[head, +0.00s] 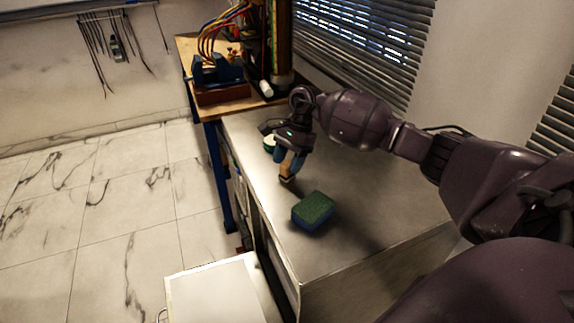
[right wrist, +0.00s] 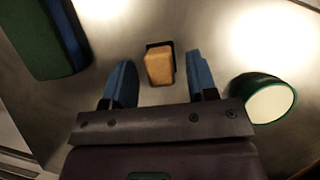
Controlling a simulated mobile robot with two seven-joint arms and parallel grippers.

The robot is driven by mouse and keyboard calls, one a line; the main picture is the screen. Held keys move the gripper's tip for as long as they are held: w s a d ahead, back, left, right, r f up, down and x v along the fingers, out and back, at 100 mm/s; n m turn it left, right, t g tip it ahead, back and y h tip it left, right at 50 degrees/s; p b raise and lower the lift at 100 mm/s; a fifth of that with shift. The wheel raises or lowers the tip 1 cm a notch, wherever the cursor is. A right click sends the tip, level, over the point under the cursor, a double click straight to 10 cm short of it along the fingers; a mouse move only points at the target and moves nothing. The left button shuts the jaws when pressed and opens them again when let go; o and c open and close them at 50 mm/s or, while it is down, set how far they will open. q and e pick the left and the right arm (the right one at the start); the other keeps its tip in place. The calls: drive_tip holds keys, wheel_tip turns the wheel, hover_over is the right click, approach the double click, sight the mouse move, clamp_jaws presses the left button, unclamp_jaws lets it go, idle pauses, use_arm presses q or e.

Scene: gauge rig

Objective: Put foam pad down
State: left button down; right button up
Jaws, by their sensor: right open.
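A small tan block with a dark edge (right wrist: 160,66) is on the grey metal top, between my right gripper's blue fingertips, with gaps on both sides. It shows in the head view (head: 286,174) just under the fingers. A larger block, green on top and blue below (head: 314,209), lies closer to the front edge; it shows at the upper left in the right wrist view (right wrist: 42,38). I cannot tell by looks alone which block is the foam pad. My right gripper (head: 288,169) is open and points down. My left gripper is not in view.
A round green-rimmed piece with a pale top (right wrist: 270,101) stands beside the right finger. A wooden bench (head: 240,103) with a blue vise (head: 215,70) and wires is behind. The metal top (head: 370,220) is clear to the right. A white panel (head: 215,290) is low in front.

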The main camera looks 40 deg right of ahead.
drive_tip(key=v, duration=1)
drive_tip(key=shift+r, duration=0.3)
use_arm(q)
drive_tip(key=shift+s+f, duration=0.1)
use_arm(e)
drive_tip(key=shift+d, duration=0.1)
